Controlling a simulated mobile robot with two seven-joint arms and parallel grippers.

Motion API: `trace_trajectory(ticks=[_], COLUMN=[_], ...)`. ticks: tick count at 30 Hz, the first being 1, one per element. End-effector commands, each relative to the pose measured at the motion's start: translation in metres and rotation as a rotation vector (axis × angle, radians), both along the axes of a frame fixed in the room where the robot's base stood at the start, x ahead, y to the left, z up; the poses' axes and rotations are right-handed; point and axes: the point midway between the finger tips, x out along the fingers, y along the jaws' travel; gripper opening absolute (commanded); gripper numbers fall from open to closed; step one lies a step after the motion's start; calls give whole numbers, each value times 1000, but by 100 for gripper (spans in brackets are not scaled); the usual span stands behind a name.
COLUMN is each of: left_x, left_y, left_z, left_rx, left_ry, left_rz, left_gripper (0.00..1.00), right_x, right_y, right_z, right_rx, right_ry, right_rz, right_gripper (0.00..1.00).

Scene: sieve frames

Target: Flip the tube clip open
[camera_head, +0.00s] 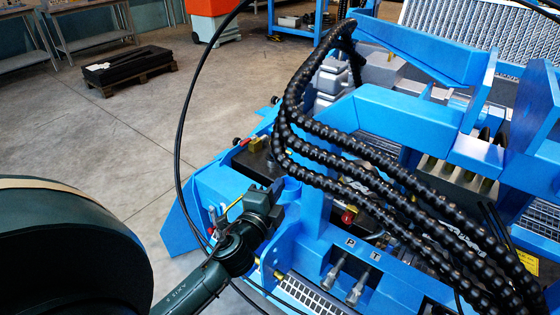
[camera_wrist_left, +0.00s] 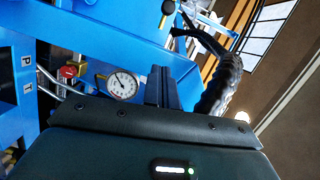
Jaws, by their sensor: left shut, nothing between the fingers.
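My left gripper (camera_head: 274,190) ends a dark green arm that comes in from the lower left in the head view. Thick black ribbed tubes (camera_head: 330,130) arch over the machine, right of the gripper; one ribbed tube also shows in the left wrist view (camera_wrist_left: 222,88). I cannot make out the tube clip clearly in either view. My right gripper is out of view.
A pressure gauge (camera_wrist_left: 123,84) and a red knob (camera_wrist_left: 68,72) show beside the fingers in the left wrist view. Metal couplings (camera_head: 358,287) stick up near the P and T labels. A thin black cable loops around my left arm. Open concrete floor (camera_head: 110,150) lies left.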

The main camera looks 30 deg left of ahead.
Motion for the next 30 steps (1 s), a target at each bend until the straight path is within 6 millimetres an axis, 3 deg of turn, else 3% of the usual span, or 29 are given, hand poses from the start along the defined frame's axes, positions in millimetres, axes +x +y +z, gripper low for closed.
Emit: trace_trajectory(ticks=[14, 21, 30], left_x=[93, 95, 95], left_y=[16, 47, 55], left_z=[-2, -9, -10], left_rx=[0, 2, -1], left_ry=[-2, 1, 0], left_rz=[1, 1, 0], left_gripper=[0, 0, 0], right_x=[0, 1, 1], right_y=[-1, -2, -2], right_z=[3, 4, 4], right_rx=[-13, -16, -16], right_ry=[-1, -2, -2], right_rz=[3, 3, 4], right_gripper=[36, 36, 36])
